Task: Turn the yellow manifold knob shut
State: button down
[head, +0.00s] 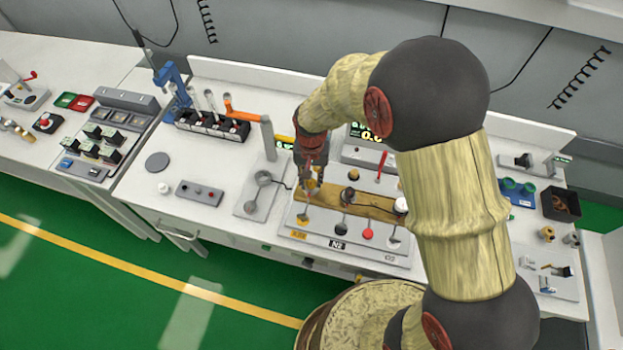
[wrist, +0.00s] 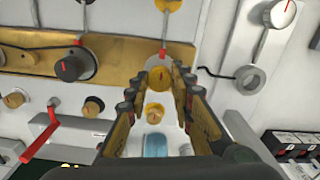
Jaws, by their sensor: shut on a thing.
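In the head view my gripper (head: 312,180) reaches down to the left end of the brass bar (head: 375,207) and largely hides the knob. A dark grey knob (wrist: 75,65) with a red mark sits beside it on the bar. A yellow round fitting (wrist: 168,5) lies beyond.
A red lever (wrist: 40,142) and small brass knobs (wrist: 92,107) stand near the bar. A grey panel with a dial (head: 263,178) is left of my gripper. A rack with an orange-handled part (head: 240,114) stands behind left. The front bench strip is fairly clear.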

aim_at(311, 182)
jog(key=c, duration=1.5)
grip_release()
jog(key=shift+c, duration=0.2)
notch_tip(311, 182, up, 12)
